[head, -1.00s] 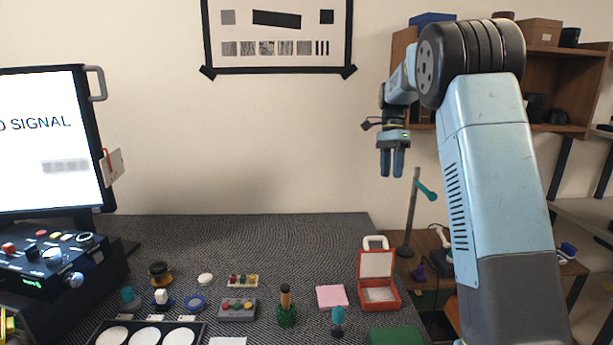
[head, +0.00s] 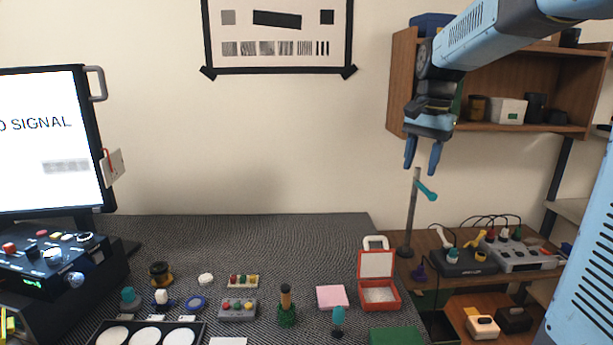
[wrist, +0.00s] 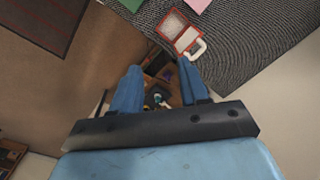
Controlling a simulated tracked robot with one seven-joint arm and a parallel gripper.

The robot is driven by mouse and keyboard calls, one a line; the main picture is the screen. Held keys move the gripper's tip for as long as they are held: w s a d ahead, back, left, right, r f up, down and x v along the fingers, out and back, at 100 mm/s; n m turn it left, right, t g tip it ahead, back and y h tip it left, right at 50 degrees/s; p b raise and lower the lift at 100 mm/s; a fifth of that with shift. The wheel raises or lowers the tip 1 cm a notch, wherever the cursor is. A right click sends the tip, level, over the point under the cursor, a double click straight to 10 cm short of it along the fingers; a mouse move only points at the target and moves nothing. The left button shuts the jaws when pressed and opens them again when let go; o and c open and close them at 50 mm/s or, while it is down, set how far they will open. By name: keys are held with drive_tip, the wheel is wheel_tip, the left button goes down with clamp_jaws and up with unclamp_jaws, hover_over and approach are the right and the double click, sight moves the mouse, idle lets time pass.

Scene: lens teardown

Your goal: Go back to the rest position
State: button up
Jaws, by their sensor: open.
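My gripper (head: 423,155) hangs in the air at the upper right of the head view, in front of the wooden shelf, with its fingers pointing down. Its two blue fingers are apart and nothing is between them. In the wrist view, my gripper (wrist: 168,90) also shows its fingers spread and empty, with the floor-side clutter far below. My arm reaches in from the upper right of the head view.
A wooden shelf (head: 397,95) is behind my gripper. A stand with a teal clamp (head: 411,215) rises below it. The dark textured table (head: 270,240) holds a red open box (head: 364,292), a pink pad (head: 332,297) and several small parts. A monitor (head: 45,140) stands left.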

drive_tip(key=s+f+n+t, duration=0.2)
drive_tip(key=s+n, duration=0.1)
drive_tip(key=s, duration=0.8)
drive_tip(key=s+a+f+n+t, duration=0.1)
drive_tip(key=s+f+n+t, duration=0.2)
drive_tip(key=s, duration=0.7)
drive_tip(key=shift+s+a+f+n+h, duration=0.25)
drive_tip(key=shift+s+f+n+h, duration=0.1)
drive_tip(key=shift+n, duration=0.35)
